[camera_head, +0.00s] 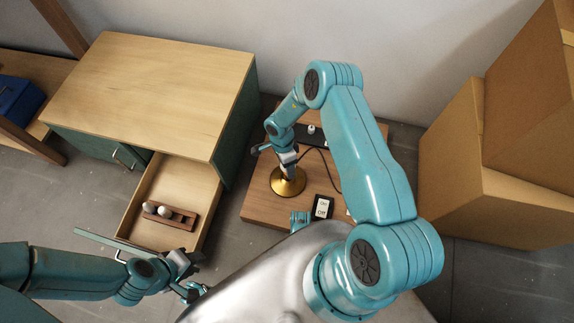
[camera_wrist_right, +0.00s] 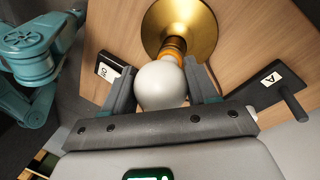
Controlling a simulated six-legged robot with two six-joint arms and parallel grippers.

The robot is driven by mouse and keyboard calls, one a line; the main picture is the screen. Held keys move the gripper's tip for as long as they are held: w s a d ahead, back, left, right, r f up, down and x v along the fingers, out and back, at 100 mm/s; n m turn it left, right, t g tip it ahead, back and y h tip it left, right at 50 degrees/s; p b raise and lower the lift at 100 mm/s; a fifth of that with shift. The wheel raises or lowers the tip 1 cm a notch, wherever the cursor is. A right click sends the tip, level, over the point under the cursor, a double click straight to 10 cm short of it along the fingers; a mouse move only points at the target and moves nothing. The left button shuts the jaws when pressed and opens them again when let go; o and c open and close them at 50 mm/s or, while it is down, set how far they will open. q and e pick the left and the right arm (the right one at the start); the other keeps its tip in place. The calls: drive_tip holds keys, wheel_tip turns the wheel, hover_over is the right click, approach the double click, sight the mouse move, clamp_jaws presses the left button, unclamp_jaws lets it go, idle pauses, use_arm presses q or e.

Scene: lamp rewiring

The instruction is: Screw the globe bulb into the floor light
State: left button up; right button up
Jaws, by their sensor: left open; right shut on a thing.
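The floor light has a round brass base (camera_head: 288,183) on a low wooden platform; the base also shows in the right wrist view (camera_wrist_right: 192,22). My right gripper (camera_wrist_right: 162,82) is shut on the white globe bulb (camera_wrist_right: 160,88). The bulb sits against the light's brass neck (camera_wrist_right: 173,48), in line with it; how deep its thread sits is hidden. My left gripper (camera_head: 190,288) is open and empty by the front of the open drawer.
The drawer (camera_head: 150,232) holds a dark wooden rack (camera_head: 180,219) with pale bulbs. A cabinet (camera_head: 150,85) stands at left, cardboard boxes (camera_head: 510,190) at right.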

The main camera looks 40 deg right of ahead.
drive_tip(key=m, duration=0.4)
drive_tip(key=shift+y, duration=0.4)
drive_tip(key=o, duration=1.1)
